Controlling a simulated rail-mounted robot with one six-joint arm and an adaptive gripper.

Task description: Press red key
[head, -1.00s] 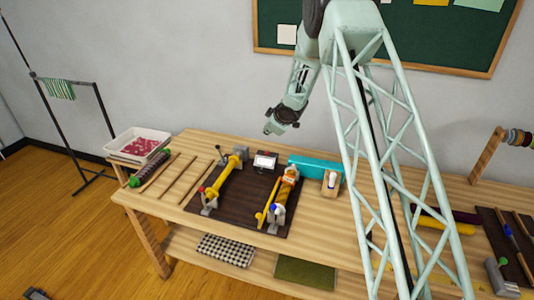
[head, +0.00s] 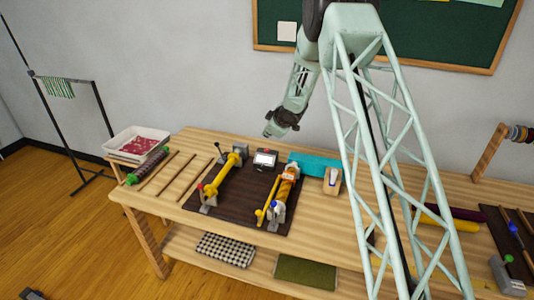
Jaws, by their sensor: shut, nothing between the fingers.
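A small dark console (head: 265,158) with a white screen stands at the back middle of the table, on the back edge of a dark brown board (head: 240,205). Any red key on it is too small to make out clearly. A small red spot (head: 201,187) shows at the front end of the left yellow roller (head: 220,173). My gripper (head: 267,134) hangs above and behind the console, against the wall, apart from everything. It points down and slightly left, is small in view, and looks shut and empty.
A second roller with orange and yellow parts (head: 285,185) stands right of the console. Loose rods and a white tray (head: 137,143) are at left. My arm hides part of the right side.

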